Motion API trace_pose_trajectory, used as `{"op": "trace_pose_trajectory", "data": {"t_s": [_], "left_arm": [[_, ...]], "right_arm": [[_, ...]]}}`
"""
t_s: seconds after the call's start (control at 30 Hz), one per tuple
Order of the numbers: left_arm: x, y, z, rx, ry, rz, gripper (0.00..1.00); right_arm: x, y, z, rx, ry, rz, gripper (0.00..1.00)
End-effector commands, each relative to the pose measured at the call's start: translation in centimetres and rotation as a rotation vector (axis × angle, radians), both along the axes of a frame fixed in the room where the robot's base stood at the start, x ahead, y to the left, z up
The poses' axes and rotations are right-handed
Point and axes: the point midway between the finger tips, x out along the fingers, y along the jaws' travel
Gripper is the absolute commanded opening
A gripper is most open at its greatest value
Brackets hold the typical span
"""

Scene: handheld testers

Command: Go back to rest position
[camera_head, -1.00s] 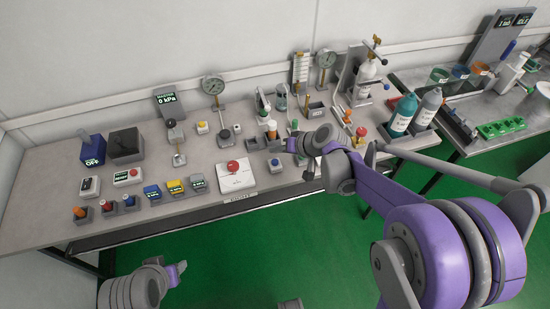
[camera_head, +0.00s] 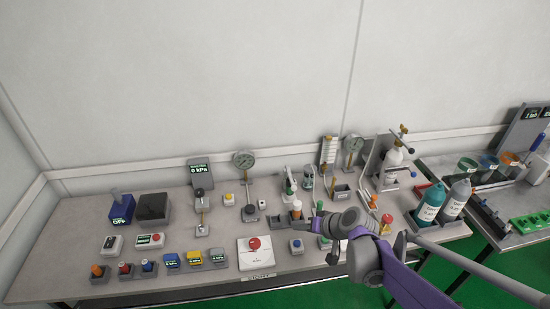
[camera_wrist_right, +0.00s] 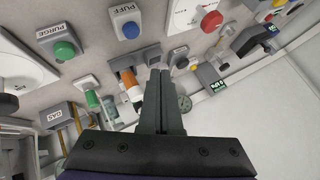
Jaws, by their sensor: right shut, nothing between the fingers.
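My right gripper (camera_head: 306,224) reaches in from the lower right over the front middle of the workbench (camera_head: 75,245). In the right wrist view its fingers (camera_wrist_right: 163,85) are together, with nothing between them. An orange-brown bottle with a white part (camera_head: 296,209) stands close to the fingertips in the head view. It also shows just left of the fingers in the wrist view (camera_wrist_right: 131,88); I cannot tell whether they touch. My left gripper is not in view.
A red button on a white panel (camera_head: 254,244) is left of my right gripper. Blue PUFF (camera_wrist_right: 130,29) and green PURGE (camera_wrist_right: 64,50) buttons show in the wrist view. Teal (camera_head: 429,204) and grey (camera_head: 456,200) bottles stand at the right. The wall above the bench is bare.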

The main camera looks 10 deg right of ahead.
Motion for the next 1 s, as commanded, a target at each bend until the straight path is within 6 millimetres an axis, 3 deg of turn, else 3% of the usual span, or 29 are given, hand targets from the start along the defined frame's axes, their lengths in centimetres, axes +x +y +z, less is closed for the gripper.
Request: {"op": "trace_pose_trajectory", "data": {"t_s": [0.13,0.23,0.5,0.7,0.83,1.0], "left_arm": [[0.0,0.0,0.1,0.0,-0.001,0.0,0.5],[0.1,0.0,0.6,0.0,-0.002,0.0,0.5],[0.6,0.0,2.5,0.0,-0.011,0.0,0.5],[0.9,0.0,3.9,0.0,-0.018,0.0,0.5],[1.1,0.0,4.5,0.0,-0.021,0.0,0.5],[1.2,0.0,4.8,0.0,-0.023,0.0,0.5]], "right_arm": [[-0.7,0.2,0.4,-0.01,0.005,0.002,0.0],[-2.7,0.5,1.5,-0.049,0.024,0.008,0.0],[-13.6,0.7,4.8,-0.253,0.102,0.019,0.0],[-21.0,-0.6,5.3,-0.411,0.133,0.01,0.0],[-24.1,-1.6,5.1,-0.485,0.14,0.003,0.0],[-25.8,-2.3,4.7,-0.53,0.142,-0.005,0.0]]}}
